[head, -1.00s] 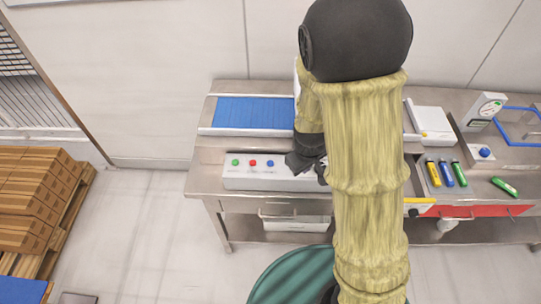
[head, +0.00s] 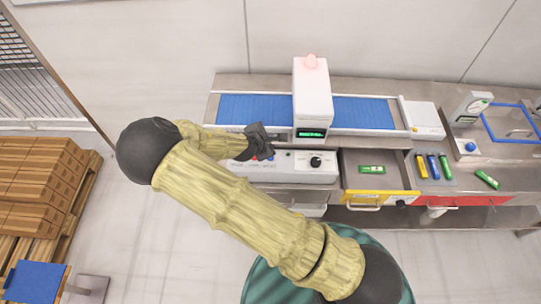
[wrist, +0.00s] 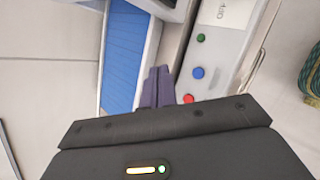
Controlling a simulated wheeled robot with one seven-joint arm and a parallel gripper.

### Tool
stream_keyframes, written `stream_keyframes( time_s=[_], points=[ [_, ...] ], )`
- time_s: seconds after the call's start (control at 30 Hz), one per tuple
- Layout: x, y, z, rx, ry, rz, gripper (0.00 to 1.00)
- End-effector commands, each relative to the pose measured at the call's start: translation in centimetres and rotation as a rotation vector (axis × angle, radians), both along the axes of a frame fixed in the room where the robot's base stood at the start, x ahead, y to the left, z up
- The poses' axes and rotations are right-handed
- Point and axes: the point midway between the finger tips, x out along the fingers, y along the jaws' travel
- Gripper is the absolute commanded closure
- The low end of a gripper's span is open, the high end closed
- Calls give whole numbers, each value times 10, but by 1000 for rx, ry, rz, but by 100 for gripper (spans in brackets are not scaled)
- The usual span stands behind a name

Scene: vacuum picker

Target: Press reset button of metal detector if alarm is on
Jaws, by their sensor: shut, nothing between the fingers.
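The metal detector (head: 312,95) is a white arch over the conveyor. The white control panel (head: 300,175) lies in front of the conveyor. In the wrist view, the panel (wrist: 226,55) carries a green button (wrist: 201,37), a blue button (wrist: 198,72) and a red button (wrist: 188,98). My gripper (head: 263,140) is shut and empty, at the panel's left part. Contact cannot be told.
The blue conveyor belt (head: 365,113) runs behind the panel. A yellow-fronted drawer (head: 382,196) stands open with a green item (head: 372,169) inside. Several coloured sticks (head: 434,166) lie at right. Stacked wooden boxes (head: 40,180) stand at left.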

Motion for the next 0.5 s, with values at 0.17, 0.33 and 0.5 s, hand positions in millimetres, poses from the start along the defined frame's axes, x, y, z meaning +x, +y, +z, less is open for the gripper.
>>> stream_keyframes(
  time_s=[0.17, 0.33, 0.5],
  points=[
    [0, 0, -3, 2, 1, -2, 100],
    [-1, 0, -16, 2, 2, -3, 100],
    [-1, 0, -37, 2, 2, -3, 100]
  ],
)
